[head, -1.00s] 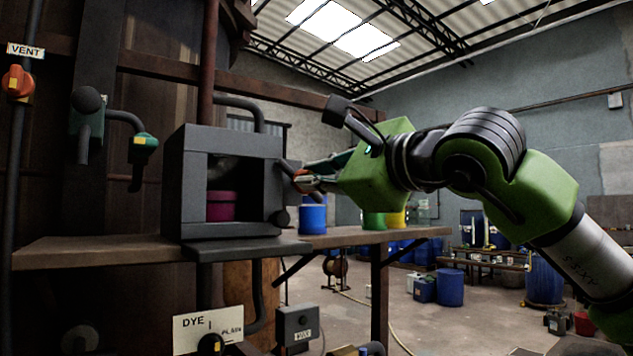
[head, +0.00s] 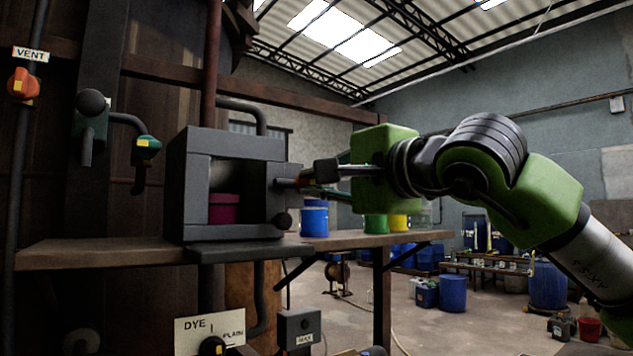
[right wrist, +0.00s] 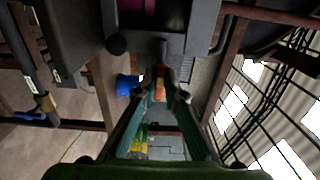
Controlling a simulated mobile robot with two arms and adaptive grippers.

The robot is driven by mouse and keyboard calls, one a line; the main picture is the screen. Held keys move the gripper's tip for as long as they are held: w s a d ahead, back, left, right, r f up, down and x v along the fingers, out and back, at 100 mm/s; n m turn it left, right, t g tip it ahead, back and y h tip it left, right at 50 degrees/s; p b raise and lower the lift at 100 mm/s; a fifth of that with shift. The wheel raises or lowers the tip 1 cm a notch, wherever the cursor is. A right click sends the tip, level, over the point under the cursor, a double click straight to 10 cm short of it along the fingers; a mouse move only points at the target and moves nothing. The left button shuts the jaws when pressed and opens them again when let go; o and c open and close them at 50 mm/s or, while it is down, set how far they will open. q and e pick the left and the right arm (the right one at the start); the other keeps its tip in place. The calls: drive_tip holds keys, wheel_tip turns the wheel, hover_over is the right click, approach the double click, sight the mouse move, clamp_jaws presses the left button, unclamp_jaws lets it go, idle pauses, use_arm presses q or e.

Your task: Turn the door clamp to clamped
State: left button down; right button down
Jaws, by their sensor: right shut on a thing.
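The grey box (head: 176,205) stands on the wooden shelf with its front open and a magenta pot (head: 223,210) inside. The door clamp (head: 287,182) is a dark lever with a red grip on the box's right side. It now points roughly level to the right. My right gripper (head: 308,182) is shut on the red grip, and its fingers partly hide it. In the right wrist view, the gripper (right wrist: 160,92) closes around the orange-red grip, with the grey box (right wrist: 195,30) beyond. My left gripper is not in view.
Blue (head: 314,222), green (head: 375,223) and yellow (head: 398,222) pots stand on the wooden shelf (head: 95,253), right of the box and below my right gripper.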

drive_tip(key=shift+f, duration=0.1)
idle(0.3)
drive_tip(key=c, duration=2.1)
unclamp_jaws()
drive_tip(key=v, duration=1.2)
drive_tip(key=shift+a, duration=0.1)
